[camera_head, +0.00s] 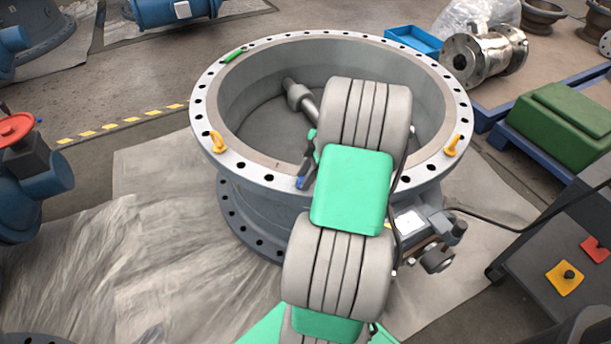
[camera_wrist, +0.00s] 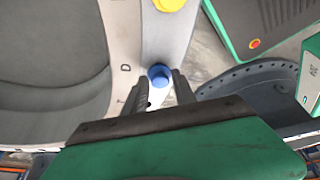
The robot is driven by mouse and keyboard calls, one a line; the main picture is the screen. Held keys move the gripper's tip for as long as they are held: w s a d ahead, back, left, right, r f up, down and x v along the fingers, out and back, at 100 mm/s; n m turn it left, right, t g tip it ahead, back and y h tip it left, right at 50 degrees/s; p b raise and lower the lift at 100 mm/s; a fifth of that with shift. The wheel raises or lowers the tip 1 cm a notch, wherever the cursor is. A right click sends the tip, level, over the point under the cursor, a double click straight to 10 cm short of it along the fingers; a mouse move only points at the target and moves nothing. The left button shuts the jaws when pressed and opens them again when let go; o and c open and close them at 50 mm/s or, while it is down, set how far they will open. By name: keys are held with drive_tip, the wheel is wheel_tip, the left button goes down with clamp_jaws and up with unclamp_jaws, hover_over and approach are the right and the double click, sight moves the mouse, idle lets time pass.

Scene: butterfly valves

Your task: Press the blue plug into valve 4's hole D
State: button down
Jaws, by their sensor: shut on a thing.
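The large round valve (camera_head: 206,105) stands with its flange facing up, ringed with bolt holes. The blue plug (camera_wrist: 160,75) is between the fingertips of my gripper (camera_wrist: 161,88), which is shut on it over the flange. A letter D is marked on the flange just left of the plug in the wrist view. In the head view the plug (camera_head: 300,182) shows at the near rim, left of my arm. Whether it touches the flange or sits in a hole cannot be told. My arm hides part of the near rim.
Yellow eye bolts stand on the flange at left (camera_head: 217,142) and right (camera_head: 452,146). A green object (camera_head: 233,55) lies on the far left rim. A dark control box (camera_head: 560,250) stands at right. Floor sheeting (camera_head: 150,230) lies at left.

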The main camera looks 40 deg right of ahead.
drive_tip(key=shift+f, duration=0.4)
drive_tip(key=c, duration=0.9)
unclamp_jaws()
drive_tip(key=o, duration=0.5)
drive_tip(key=shift+c, duration=0.2)
drive_tip(key=shift+r+p, duration=2.05)
drive_tip(key=shift+r, duration=1)
